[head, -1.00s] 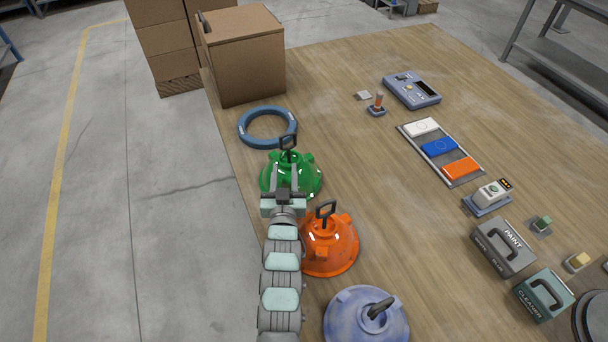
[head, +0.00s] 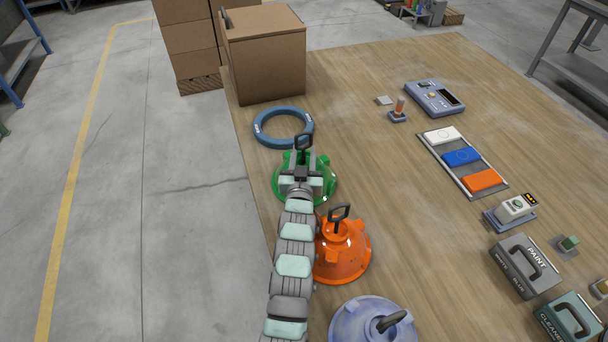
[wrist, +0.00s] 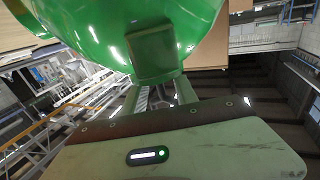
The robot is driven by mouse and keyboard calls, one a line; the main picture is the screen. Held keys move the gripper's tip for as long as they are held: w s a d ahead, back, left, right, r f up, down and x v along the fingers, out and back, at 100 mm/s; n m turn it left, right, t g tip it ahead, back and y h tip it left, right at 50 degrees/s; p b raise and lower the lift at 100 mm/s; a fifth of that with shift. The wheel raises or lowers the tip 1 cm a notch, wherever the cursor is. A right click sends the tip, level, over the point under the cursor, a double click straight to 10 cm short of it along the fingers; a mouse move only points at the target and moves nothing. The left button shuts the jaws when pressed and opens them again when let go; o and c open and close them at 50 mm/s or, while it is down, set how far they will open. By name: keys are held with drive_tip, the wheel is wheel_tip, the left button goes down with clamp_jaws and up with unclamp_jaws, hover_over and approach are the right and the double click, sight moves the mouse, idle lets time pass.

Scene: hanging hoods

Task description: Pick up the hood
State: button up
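The green hood (head: 321,190) stands on the wooden table with its black loop handle (head: 304,137) upright. It also fills the top of the wrist view (wrist: 180,25). My gripper (head: 302,157) is over the hood, at the lower part of the handle. Its two fingers stand apart, with a gap between them. The wrist view also shows my gripper (wrist: 159,90) close below a green block on the hood. The gripper and arm hide part of the hood, and contact with the handle cannot be made out.
An orange hood (head: 345,258) stands close right of my arm, with a blue-violet hood (head: 360,325) nearer. A blue ring (head: 260,128) and cardboard box (head: 270,65) lie beyond the green hood. The table's left edge is close by. The table's middle is mostly clear.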

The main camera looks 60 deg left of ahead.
sight(304, 153)
drive_tip(key=x, duration=0.3)
drive_tip(key=shift+w+a+b, duration=0.1)
drive_tip(key=shift+a+b, duration=0.05)
drive_tip(key=shift+b, duration=0.2)
drive_tip(key=shift+c, duration=0.2)
clamp_jaws()
idle(0.9)
